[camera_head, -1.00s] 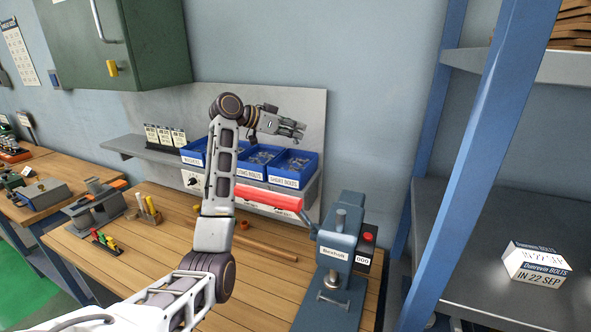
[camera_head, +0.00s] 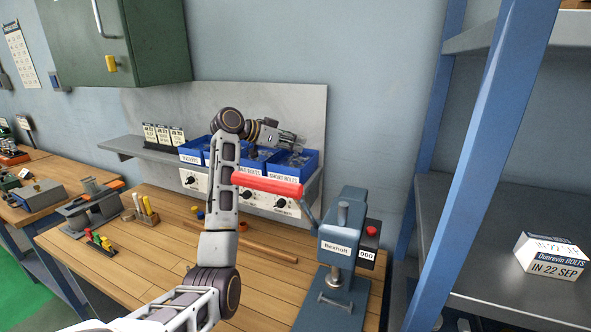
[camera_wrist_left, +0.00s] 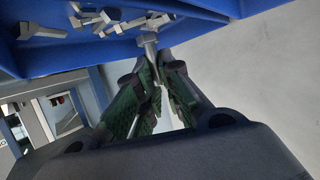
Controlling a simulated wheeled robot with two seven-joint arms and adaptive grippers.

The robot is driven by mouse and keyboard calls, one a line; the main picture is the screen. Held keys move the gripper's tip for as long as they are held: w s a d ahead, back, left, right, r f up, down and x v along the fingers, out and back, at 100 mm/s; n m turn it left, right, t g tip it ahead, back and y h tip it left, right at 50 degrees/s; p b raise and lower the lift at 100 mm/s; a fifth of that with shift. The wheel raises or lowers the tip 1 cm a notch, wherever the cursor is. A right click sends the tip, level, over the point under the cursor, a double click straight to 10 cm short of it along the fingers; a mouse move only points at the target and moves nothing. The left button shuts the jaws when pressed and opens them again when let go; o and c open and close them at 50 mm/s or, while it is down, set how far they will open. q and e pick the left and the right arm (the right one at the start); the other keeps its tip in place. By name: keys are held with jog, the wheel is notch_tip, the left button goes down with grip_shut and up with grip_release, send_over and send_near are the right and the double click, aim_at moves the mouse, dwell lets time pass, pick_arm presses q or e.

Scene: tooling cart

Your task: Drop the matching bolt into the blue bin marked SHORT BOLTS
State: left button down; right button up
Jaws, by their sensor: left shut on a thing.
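The blue bin marked SHORT BOLTS (camera_head: 283,177) stands at the right end of the row of blue bins on the wall shelf. My left gripper (camera_head: 297,146) is over this bin, low and near its rear. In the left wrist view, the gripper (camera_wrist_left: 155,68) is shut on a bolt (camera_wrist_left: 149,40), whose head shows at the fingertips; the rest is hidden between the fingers. Several loose bolts (camera_wrist_left: 100,18) lie in a blue bin (camera_wrist_left: 75,60) beside the held bolt. My right gripper is out of view.
Other blue bins stand left of it, one marked WASHERS (camera_head: 191,159). A red lever (camera_head: 268,185) of the blue bench press (camera_head: 342,240) crosses in front of the shelf. A blue rack upright (camera_head: 470,170) stands at right.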

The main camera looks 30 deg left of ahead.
pick_arm(q)
jog(key=c, duration=1.5)
grip_release()
jog(key=shift+s+a+r, duration=0.15)
jog(key=shift+s+a, duration=0.2)
jog(key=shift+s, duration=0.15)
jog(key=v, duration=1)
jog(key=shift+s+a, duration=0.15)
jog(key=shift+s, duration=0.2)
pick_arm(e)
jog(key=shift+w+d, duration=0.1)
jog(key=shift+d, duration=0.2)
pick_arm(q)
jog(key=shift+r, duration=0.2)
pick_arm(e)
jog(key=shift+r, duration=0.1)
pick_arm(q)
notch_tip(320, 180, up, 9)
jog(key=p, duration=0.9)
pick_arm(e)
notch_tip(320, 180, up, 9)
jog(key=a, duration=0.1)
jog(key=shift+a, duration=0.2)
